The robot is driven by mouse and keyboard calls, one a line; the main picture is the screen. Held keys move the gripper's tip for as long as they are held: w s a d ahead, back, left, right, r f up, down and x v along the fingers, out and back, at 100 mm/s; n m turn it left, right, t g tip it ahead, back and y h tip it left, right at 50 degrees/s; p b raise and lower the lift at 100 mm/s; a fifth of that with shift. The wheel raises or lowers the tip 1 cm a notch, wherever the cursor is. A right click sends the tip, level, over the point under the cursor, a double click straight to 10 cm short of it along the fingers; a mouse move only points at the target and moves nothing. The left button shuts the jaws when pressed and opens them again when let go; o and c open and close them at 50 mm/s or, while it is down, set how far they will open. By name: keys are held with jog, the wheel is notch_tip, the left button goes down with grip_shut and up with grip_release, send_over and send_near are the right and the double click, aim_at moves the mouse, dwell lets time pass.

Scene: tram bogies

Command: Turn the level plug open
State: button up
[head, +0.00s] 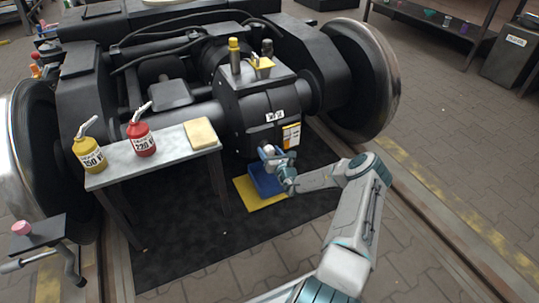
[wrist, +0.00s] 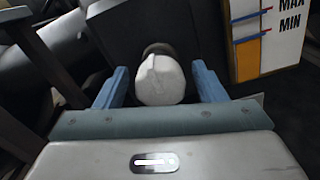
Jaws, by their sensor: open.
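The level plug (wrist: 160,82), a pale grey rounded knob with a raised ridge across its face, sits on the front of the dark gearbox (head: 262,105). In the wrist view it lies between the two blue fingers of my gripper (wrist: 159,70). The fingers are open, one on each side, with a visible gap to the plug.
A blue tray (head: 264,184) on a yellow mat (head: 244,194) lies below my gripper. A side table (head: 150,170) at the left holds a yellow oil can (head: 88,155), a red oil can (head: 141,138) and a tan cloth (head: 200,133). Wheels flank the gearbox.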

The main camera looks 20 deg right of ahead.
jog(key=c, duration=1)
